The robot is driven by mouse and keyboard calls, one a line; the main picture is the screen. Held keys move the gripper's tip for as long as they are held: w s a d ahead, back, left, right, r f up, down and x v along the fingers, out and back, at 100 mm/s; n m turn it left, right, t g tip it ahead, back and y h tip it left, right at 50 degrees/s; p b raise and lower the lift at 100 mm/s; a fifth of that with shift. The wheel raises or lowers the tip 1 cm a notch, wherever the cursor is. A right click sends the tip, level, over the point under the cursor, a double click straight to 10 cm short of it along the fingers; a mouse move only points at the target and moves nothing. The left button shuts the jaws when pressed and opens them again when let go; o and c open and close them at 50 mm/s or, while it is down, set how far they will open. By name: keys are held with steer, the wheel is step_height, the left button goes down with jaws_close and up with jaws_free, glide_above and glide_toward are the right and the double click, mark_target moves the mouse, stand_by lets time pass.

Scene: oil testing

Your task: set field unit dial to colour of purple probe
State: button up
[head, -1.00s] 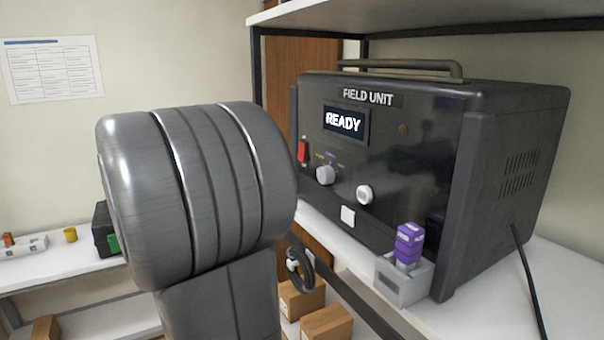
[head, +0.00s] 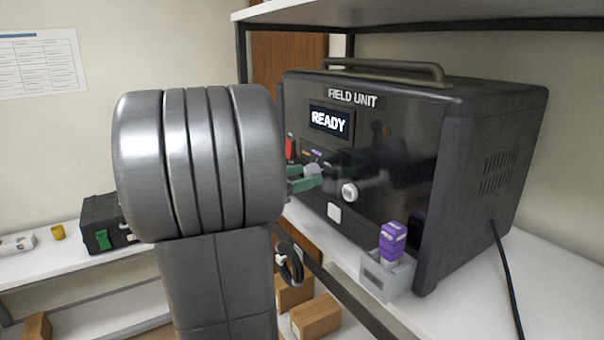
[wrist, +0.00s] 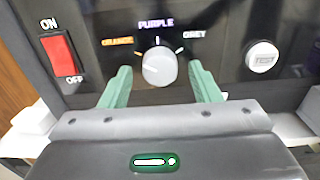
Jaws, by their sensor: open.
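The field unit (head: 400,150) is a black box with a screen reading READY. Its white-grey dial (wrist: 160,68) sits below the labels ORANGE, PURPLE and GREY in the wrist view; I cannot clearly tell which label it points to. The dial also shows in the head view (head: 312,171). My gripper (wrist: 160,70) is open, its green fingers on either side of the dial with gaps visible. In the head view, my gripper (head: 304,180) is partly hidden behind my arm. The purple probe (head: 392,243) stands upright in a grey holder (head: 384,282) at the unit's front right.
Cardboard boxes (head: 315,316) sit below the bench. A black case (head: 103,222) stands on the left table.

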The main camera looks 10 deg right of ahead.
steer(key=shift+w+d, duration=0.1)
steer(key=shift+d, duration=0.1)
steer(key=c, duration=1)
steer(key=shift+f+b, duration=0.15)
steer(key=shift+b, duration=0.25)
steer(key=shift+m+b, duration=5.9)
steer(key=shift+b, duration=1.4)
